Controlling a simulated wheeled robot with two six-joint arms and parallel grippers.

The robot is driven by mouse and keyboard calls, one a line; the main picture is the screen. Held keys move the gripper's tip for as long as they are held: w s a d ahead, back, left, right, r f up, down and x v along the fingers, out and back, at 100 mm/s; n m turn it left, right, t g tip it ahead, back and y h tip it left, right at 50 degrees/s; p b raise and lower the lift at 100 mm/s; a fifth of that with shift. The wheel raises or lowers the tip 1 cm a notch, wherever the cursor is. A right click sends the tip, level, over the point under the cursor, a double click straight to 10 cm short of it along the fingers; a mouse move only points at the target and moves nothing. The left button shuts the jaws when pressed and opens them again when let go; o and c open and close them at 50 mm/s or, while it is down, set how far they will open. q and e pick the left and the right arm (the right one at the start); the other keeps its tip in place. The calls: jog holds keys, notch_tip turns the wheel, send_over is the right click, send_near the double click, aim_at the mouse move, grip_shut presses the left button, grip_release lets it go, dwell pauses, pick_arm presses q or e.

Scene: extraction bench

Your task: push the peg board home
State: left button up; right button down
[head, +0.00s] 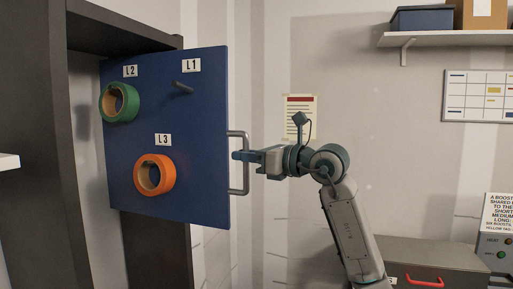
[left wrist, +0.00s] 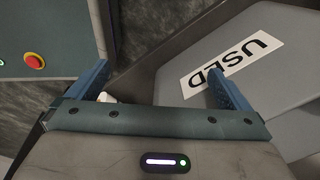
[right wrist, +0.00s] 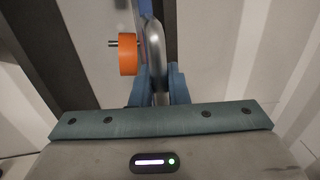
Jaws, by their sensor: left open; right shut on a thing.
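The blue peg board (head: 170,120) stands upright in the head view, pulled out from a dark frame. It bears pegs labelled L1, L2 and L3. A green roll (head: 104,104) hangs at L2 and an orange roll (head: 138,178) at L3; the L1 peg (head: 182,88) is bare. A metal handle (head: 246,162) is on its right edge. My right gripper (head: 238,156) is shut on the handle, which also shows between the fingers in the right wrist view (right wrist: 153,60). My left gripper (left wrist: 158,85) is open and empty, out of the head view.
The dark frame (head: 40,130) stands at the left. A shelf (head: 450,39) with boxes is at the upper right. A grey cabinet with a red handle (head: 425,282) is at the lower right. A grey surface labelled USED (left wrist: 265,85) lies below my left gripper.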

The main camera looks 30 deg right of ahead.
jog(key=shift+w+a+r, duration=0.15)
jog(key=shift+w+a, duration=0.05)
jog(key=shift+w, duration=0.05)
jog(key=shift+w+a, duration=0.15)
jog(key=shift+w, duration=0.05)
jog(key=c, duration=1.7)
grip_release()
jog(key=shift+o, duration=1)
jog(key=shift+w+a, duration=0.25)
jog(key=shift+s+d+f, duration=0.2)
pick_arm(q)
notch_tip(320, 180, down, 6)
jog(key=s+d+b, duration=0.1)
jog(key=b, duration=0.5)
jog(key=shift+s, duration=0.15)
pick_arm(e)
jog(key=v, duration=1)
pick_arm(q)
jog(key=shift+d, duration=0.1)
pick_arm(e)
jog(key=shift+s+r, duration=0.1)
jog(key=shift+s, duration=0.05)
